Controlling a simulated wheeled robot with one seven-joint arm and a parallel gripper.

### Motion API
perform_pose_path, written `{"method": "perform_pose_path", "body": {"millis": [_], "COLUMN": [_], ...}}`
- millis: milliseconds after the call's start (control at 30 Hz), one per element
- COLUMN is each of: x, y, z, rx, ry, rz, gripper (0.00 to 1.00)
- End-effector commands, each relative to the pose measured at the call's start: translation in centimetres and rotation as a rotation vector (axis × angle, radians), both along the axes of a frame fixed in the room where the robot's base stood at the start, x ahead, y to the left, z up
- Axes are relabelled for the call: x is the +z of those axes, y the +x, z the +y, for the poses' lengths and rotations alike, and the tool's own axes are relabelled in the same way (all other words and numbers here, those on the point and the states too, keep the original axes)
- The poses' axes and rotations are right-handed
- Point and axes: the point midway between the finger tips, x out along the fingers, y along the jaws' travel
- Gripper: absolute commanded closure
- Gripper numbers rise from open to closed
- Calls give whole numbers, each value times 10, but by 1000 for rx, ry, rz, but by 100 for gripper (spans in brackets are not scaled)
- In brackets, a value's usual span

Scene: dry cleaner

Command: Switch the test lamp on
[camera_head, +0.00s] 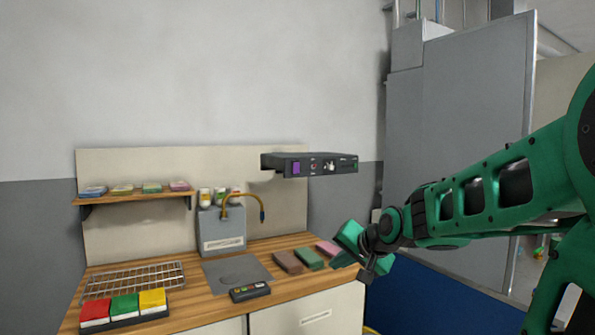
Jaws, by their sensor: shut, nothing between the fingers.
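A black unit (312,165) juts from the back panel above the worktop. Its front carries a purple square, a small red-ringed control, pale knobs and a green mark. No lit lamp is clear on it, and I cannot tell for certain which thing is the test lamp. A grey box (222,232) with a brass gooseneck stands at the back of the worktop. A small dark control box (250,291) with coloured buttons lies at the front edge. My gripper (348,259) is shut and empty, right of and below the black unit, near the worktop's right end.
The wooden worktop (205,302) holds a wire rack (133,280), red, green and yellow blocks in a tray at front left, and brown, green and pink pads at right. A shelf (135,197) with small packs hangs at left. Air before the black unit looks clear.

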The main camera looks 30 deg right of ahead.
Motion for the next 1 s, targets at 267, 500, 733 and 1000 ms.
{"method": "perform_pose_path", "body": {"millis": [267, 500, 733, 1000], "x": [102, 172, 196, 197], "y": [81, 106, 109, 109], "z": [-9, -19, -24, -24], "rx": [-93, -117, -118, -118], "ry": [287, 528, 621, 623], "rz": [-432, -695, -782, -785], "gripper": [100, 100, 100, 100]}}
